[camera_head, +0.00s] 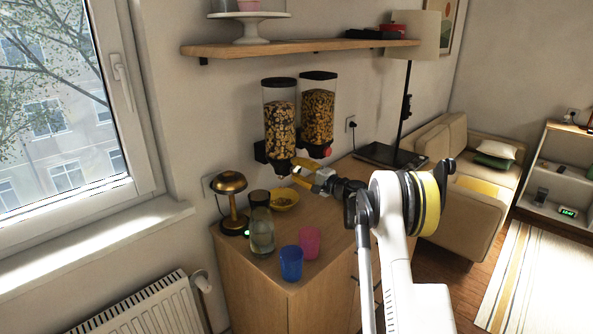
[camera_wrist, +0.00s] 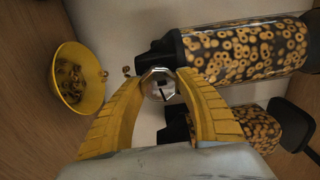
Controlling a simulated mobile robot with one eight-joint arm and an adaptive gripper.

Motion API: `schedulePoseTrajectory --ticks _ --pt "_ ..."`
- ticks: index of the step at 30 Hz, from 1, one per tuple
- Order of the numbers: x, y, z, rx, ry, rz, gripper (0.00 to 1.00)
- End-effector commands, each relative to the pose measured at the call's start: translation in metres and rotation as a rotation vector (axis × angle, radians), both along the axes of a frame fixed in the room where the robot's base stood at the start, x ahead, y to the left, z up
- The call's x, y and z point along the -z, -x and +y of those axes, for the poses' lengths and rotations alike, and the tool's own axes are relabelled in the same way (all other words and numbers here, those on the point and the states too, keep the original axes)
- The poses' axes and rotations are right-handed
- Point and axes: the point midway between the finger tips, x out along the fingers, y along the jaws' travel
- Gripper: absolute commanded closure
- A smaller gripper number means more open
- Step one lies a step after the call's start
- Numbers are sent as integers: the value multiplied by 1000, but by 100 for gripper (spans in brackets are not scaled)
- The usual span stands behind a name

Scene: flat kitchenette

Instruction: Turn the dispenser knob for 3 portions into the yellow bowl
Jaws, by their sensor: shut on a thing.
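The left cereal dispenser (camera_head: 279,105) is a clear canister of cereal rings with a black lid and base, mounted on the wall. It fills the upper right of the wrist view (camera_wrist: 245,50). My gripper (camera_head: 302,174) has its yellow fingers shut on the dispenser knob (camera_wrist: 158,86), a pale faceted knob in the wrist view. In the head view the fingers hide this knob. The yellow bowl (camera_head: 285,206) stands on the cabinet below the dispenser. In the wrist view the bowl (camera_wrist: 92,88) holds some rings. Two rings (camera_wrist: 126,71) show between the spout and the bowl.
A second dispenser (camera_head: 318,105) with a red knob (camera_head: 327,151) hangs close on the right. A brass lamp (camera_head: 231,200), a glass bottle (camera_head: 262,234), a blue cup (camera_head: 291,263) and a pink cup (camera_head: 309,241) stand near the bowl. A wooden shelf (camera_head: 300,47) is above.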

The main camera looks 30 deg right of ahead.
Motion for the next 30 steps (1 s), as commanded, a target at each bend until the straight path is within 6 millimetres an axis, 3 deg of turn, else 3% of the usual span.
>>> schedulePoseTrajectory --ticks 11,26,27,29,30 --pt "0 0 0 0 -141 50 89" --pt "0 0 0 0 -160 57 89" --pt "0 0 0 0 -160 57 55" --pt "0 0 0 0 -159 57 37" --pt "0 0 0 0 -159 57 35"
